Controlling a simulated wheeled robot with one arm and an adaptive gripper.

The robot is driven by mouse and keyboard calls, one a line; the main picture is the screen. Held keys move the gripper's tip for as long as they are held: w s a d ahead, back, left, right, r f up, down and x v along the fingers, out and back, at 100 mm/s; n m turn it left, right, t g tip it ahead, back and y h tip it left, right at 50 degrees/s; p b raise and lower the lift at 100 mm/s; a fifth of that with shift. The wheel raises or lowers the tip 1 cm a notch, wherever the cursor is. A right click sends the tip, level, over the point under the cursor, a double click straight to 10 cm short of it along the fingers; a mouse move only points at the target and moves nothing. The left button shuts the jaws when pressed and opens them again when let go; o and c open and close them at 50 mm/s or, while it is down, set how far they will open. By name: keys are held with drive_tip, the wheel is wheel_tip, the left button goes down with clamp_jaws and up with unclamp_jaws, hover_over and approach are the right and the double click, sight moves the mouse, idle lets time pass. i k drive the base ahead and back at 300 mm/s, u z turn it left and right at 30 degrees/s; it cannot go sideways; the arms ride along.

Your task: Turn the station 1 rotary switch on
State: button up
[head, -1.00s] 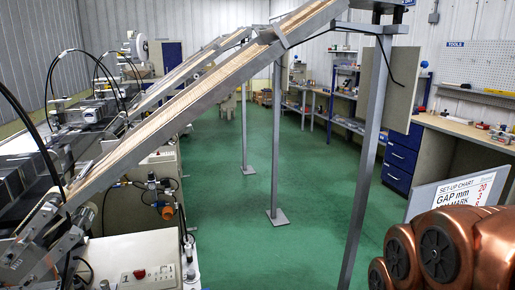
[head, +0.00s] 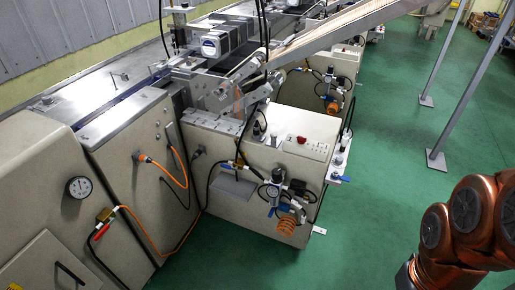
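A beige machine cabinet (head: 235,160) stands in the middle of the head view. On its top is a control panel (head: 316,150) with a red button (head: 302,140) and several small controls. Small dark knob-like parts (head: 257,129) stand up to the left of the panel. At this size I cannot tell which control is the station 1 rotary switch or how it is set. My copper-coloured arm is at the right edge, apart from the cabinet. My gripper is not in view.
A sloping conveyor (head: 345,30) passes above, with a grey support post (head: 465,85) at the right. Green floor (head: 380,180) is clear between cabinet and arm.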

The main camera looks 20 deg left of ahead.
sight(301, 139)
drive_tip(key=u, duration=0.5)
drive_tip(key=k, duration=0.45)
drive_tip(key=z, duration=0.75)
drive_tip(key=i, duration=0.65)
drive_tip(key=u, duration=0.9)
drive_tip(key=k, duration=0.65)
drive_tip(key=u, duration=0.65)
drive_tip(key=i, duration=1.3)
drive_tip(key=z, duration=0.15)
